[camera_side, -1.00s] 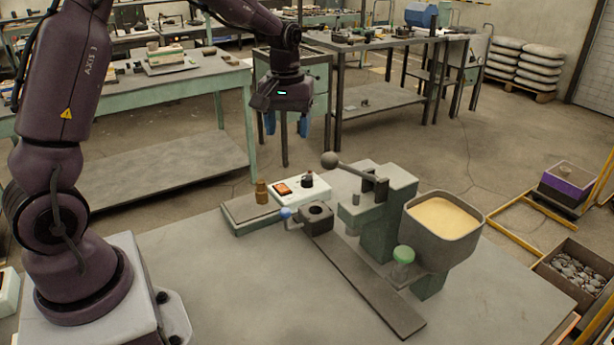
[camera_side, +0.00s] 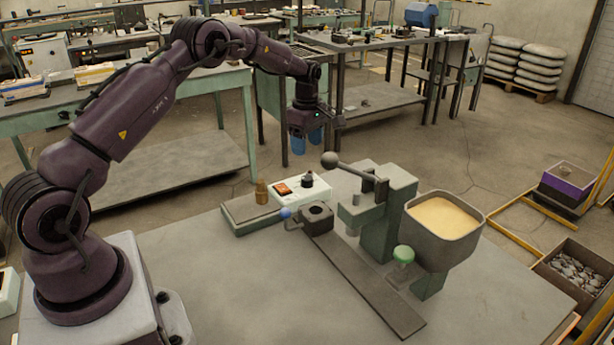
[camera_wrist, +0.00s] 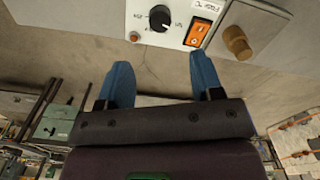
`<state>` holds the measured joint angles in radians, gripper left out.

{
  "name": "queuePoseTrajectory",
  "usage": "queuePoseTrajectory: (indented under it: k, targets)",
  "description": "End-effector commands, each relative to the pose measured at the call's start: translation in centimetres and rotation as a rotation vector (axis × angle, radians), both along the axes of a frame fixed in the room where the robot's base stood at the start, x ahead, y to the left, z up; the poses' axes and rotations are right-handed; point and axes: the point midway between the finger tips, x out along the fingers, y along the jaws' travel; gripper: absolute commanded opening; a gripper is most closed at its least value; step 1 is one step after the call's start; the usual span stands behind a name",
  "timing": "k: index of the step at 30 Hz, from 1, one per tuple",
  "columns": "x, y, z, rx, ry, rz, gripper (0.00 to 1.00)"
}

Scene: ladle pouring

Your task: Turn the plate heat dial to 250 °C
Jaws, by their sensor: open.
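The heat dial (camera_side: 307,180) is a small black knob on a white control box (camera_side: 318,190) on the bench. In the wrist view the dial (camera_wrist: 159,18) shows at the top, with a pale pointer mark and printed numbers too small to read surely. My gripper (camera_side: 305,144) hangs above and behind the box, fingers pointing down, apart from the dial. In the wrist view its two blue fingers (camera_wrist: 160,68) are spread with nothing between them, and the dial lies beyond the tips.
An orange rocker switch (camera_wrist: 197,33) and a label sit beside the dial. A brass cylinder (camera_side: 261,191) stands left of the box. A lever with a dark ball (camera_side: 329,159), a blue-knobbed dark block (camera_side: 316,217) and a sand-filled hopper (camera_side: 443,216) are nearby. The bench's left front is clear.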

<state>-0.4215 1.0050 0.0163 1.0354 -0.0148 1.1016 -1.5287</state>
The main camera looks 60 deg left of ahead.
Motion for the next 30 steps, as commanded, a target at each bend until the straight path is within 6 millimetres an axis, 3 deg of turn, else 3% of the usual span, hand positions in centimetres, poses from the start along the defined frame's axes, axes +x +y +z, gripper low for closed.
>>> queuePoseTrajectory:
  k: [6, 13, 18, 27, 30]
  targets:
    - [-0.1, 0.0, -4.9, -0.002, 0.003, -0.001, 0.6]
    - [0.0, 0.0, -8.6, -0.002, 0.001, -0.001, 0.6]
    - [0.0, 0.0, -9.8, 0.0, -0.001, -0.002, 0.6]
    - [0.0, 0.0, -10.0, 0.0, -0.002, -0.002, 0.6]
    - [0.0, 0.0, -10.0, 0.0, -0.001, -0.002, 0.4]
